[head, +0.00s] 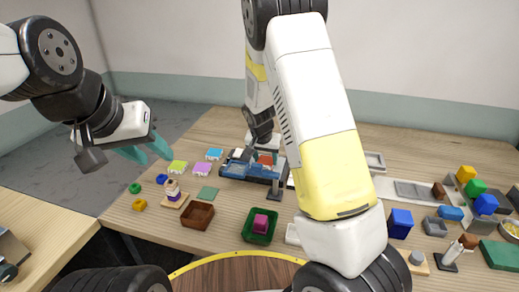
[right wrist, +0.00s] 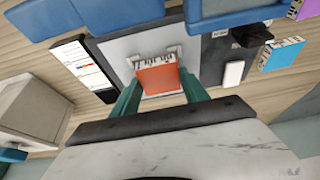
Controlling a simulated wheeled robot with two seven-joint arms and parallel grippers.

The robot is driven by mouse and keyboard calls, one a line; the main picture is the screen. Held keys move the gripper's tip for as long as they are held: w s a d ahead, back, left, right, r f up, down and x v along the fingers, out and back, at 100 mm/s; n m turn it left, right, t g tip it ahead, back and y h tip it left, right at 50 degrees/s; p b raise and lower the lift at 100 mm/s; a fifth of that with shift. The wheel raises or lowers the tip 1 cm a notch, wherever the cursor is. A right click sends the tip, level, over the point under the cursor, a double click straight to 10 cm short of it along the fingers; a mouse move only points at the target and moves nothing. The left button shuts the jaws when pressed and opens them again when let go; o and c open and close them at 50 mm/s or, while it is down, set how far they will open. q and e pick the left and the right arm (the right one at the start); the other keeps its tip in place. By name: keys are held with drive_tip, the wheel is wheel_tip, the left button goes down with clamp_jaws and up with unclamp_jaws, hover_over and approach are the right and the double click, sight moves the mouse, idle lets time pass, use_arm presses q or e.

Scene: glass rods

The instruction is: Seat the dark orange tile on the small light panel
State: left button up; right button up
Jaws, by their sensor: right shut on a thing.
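The dark orange tile (right wrist: 158,80) is between the two green fingers of my right gripper (right wrist: 160,92) in the right wrist view. My right gripper is shut on it. In the head view the tile (head: 265,160) shows as a small orange patch below the right gripper. The light panel (right wrist: 118,48) lies behind the tile, with a pale bracket around the tile's far edge. I cannot tell whether the tile touches the panel. My left gripper (head: 146,150) is open and empty, above the left side of the table.
A brown tray (head: 198,214) and a green tray (head: 248,236) stand in front. Several coloured blocks crowd the right side.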

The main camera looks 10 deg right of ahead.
drive_tip(key=o, duration=1.6)
drive_tip(key=s+d+r+n+y, duration=0.2)
drive_tip(key=s+r+y, duration=0.1)
drive_tip(key=s+r, duration=1.5)
drive_tip(key=s+r+n+t, duration=0.1)
drive_tip(key=s+r, duration=0.2)
drive_tip(key=s, duration=0.3)
drive_tip(key=s+r+n+t+y, duration=0.1)
drive_tip(key=s+r+n, duration=0.1)
drive_tip(key=s+r, duration=0.2)
drive_tip(key=shift+s+a+r, duration=0.25)
drive_tip(key=shift+s, duration=0.95)
